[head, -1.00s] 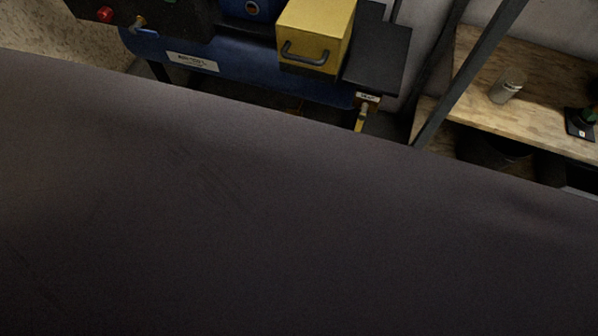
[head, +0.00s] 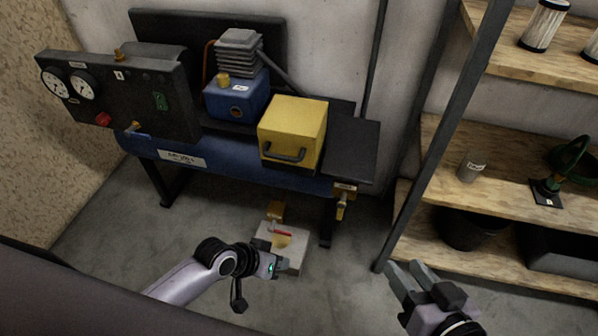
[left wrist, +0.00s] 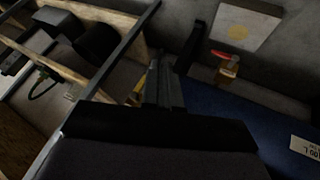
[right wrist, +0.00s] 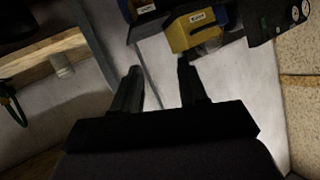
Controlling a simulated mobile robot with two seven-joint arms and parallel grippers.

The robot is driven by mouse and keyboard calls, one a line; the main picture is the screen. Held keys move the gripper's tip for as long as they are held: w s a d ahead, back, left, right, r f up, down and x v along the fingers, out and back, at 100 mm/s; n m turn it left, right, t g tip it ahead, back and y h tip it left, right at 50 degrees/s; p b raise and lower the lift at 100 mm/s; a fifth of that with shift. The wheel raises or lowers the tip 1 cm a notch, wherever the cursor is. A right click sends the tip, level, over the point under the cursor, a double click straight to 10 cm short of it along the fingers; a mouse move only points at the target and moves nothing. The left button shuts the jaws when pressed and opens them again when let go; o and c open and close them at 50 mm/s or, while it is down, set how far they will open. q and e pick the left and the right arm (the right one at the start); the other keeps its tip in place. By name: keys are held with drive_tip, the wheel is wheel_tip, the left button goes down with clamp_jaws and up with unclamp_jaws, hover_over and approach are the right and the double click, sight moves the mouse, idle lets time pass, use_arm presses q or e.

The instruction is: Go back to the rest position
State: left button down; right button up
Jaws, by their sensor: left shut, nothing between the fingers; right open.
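My left gripper (head: 279,266) is at the lower middle of the head view, in front of a pale block on the floor. Its fingers are together and empty; they also show in the left wrist view (left wrist: 166,82). My right gripper (head: 412,272) is at the lower right of the head view, in front of the shelf's upright. Its two fingers stand apart with nothing between them; they also show in the right wrist view (right wrist: 158,80).
A blue compressor tank (head: 230,172) with a yellow box (head: 292,128) stands against the wall. A wooden shelf (head: 500,209) holding a can (head: 471,167) and bins is at right. Grey floor (head: 110,228) is clear at left.

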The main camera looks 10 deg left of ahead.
use_arm(q)
drive_tip(key=s+a+r+t+y, duration=0.3)
drive_tip(key=s+a+r+t, duration=0.25)
drive_tip(key=s, duration=0.35)
use_arm(e)
drive_tip(key=s+d+f+g+h, duration=0.2)
drive_tip(key=s+d+f+h, duration=0.2)
drive_tip(key=d+f, duration=0.6)
use_arm(q)
wheel_tip(320, 180, up, 11)
drive_tip(key=a+p, duration=0.1)
drive_tip(key=p, duration=1.1)
drive_tip(key=shift+s+a+f, duration=0.2)
drive_tip(key=shift+a, duration=0.05)
use_arm(e)
wheel_tip(320, 180, up, 8)
drive_tip(key=shift+s+a+f+t, duration=0.15)
drive_tip(key=shift+s+a+t, duration=0.15)
use_arm(q)
drive_tip(key=shift+d+f+g, duration=0.1)
drive_tip(key=shift+g, duration=0.15)
